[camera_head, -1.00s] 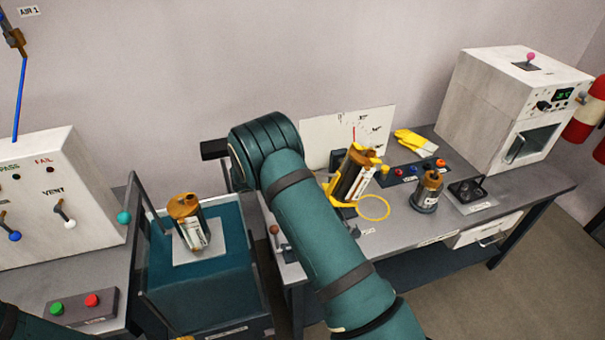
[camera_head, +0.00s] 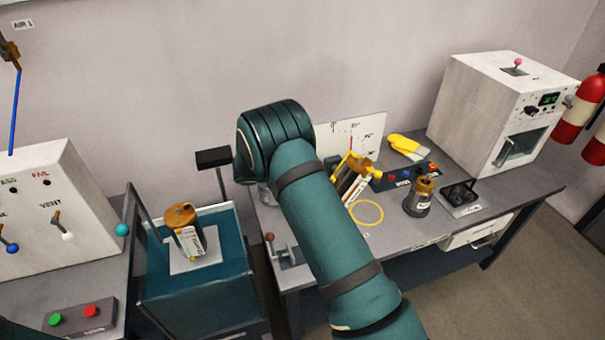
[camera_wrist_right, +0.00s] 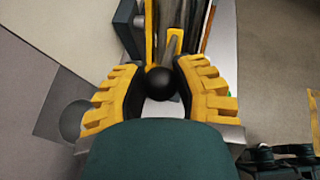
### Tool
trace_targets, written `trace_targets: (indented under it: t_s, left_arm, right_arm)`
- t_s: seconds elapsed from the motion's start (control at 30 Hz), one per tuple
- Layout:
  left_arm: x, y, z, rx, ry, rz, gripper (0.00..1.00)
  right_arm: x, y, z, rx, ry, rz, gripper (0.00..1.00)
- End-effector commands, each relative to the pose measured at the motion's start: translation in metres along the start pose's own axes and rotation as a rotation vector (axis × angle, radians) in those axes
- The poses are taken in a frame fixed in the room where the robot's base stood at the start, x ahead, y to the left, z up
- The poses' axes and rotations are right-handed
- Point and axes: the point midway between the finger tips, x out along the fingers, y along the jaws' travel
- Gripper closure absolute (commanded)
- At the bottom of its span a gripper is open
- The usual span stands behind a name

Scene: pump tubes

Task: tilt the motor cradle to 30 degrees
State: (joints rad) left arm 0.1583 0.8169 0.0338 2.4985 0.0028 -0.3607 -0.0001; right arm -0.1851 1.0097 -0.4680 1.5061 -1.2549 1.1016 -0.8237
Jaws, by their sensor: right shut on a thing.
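The gripper is hidden behind my arm in the head view. My left gripper is out of view.
A white oven (camera_head: 490,115) stands farther right. A teal tank (camera_head: 195,275) is on the left.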

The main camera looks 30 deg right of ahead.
Motion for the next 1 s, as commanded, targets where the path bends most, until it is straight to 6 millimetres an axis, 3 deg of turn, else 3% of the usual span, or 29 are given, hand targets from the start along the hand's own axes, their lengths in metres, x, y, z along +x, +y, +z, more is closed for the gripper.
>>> trace_targets:
  t_s: [0.1,0.13,0.2,0.63,0.77,1.0]
  left_arm:
    - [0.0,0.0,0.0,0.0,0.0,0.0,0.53]
    - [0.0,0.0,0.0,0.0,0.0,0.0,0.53]
    - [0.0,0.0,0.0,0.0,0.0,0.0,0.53]
    - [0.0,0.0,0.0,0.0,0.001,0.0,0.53]
    - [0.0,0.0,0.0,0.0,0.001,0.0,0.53]
    - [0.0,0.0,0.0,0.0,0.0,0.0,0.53]
  right_arm:
    - [0.0,0.0,0.001,0.001,-0.001,0.0,1.0]
    - [0.0,0.0,0.001,0.001,-0.001,0.0,0.62]
    - [0.0,0.0,0.001,0.001,-0.001,0.0,0.37]
    - [-0.008,0.001,0.0,0.001,-0.001,0.002,0.37]
    - [-0.027,0.001,0.0,0.001,0.0,0.004,0.37]
    - [-0.076,0.001,0.0,0.001,0.0,0.004,0.37]
